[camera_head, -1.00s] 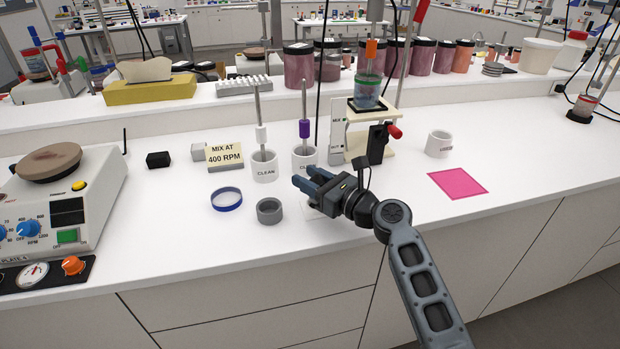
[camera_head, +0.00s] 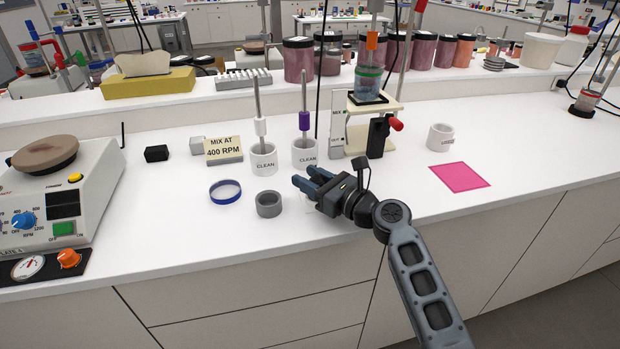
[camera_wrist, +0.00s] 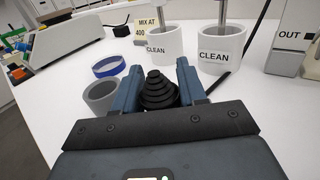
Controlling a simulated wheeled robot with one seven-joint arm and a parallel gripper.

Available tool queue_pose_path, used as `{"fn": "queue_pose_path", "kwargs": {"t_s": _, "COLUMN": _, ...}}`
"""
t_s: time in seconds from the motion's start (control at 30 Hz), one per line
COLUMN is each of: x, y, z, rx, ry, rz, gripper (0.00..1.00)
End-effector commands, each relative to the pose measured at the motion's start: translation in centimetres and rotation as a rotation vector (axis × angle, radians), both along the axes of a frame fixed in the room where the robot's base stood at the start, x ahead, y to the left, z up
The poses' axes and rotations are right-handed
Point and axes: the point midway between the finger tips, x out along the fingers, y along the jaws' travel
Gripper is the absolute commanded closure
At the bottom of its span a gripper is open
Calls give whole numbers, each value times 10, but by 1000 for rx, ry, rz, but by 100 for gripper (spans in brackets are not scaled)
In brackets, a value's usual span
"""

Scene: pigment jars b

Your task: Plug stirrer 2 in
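My gripper (camera_head: 306,184) is low over the front of the white bench, pointing left; its two blue fingers stand apart. In the wrist view (camera_wrist: 160,76) a black stepped cone (camera_wrist: 159,92) shows between the fingers; I cannot tell whether they touch it. My gripper hides it in the head view. A stirrer with a white collar (camera_head: 260,126) stands in the left white CLEAN cup (camera_head: 263,160). One with a purple collar (camera_head: 304,121) stands in the right CLEAN cup (camera_head: 304,154). Neither stirrer shows a number, and no plug or socket is clearly visible.
A blue ring (camera_head: 225,191) and a grey ring (camera_head: 268,204) lie left of my gripper. Behind is a cream stand (camera_head: 385,108) bearing a jar (camera_head: 368,84). A hotplate (camera_head: 85,195) stands left, a pink mat (camera_head: 459,177) right. Bare bench lies before the mat.

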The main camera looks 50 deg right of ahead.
Motion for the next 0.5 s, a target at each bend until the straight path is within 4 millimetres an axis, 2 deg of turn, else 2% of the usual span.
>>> {"fn": "queue_pose_path", "kwargs": {"t_s": 0.03, "x": 0, "y": 0, "z": -1, "rx": 1, "ry": 2, "rz": 0, "gripper": 54}}
{"fn": "queue_pose_path", "kwargs": {"t_s": 0.3, "x": 0, "y": 0, "z": -1, "rx": 0, "ry": 1, "rz": 0, "gripper": 30}}
{"fn": "queue_pose_path", "kwargs": {"t_s": 0.5, "x": 0, "y": 0, "z": -1, "rx": 0, "ry": 2, "rz": 0, "gripper": 30}}
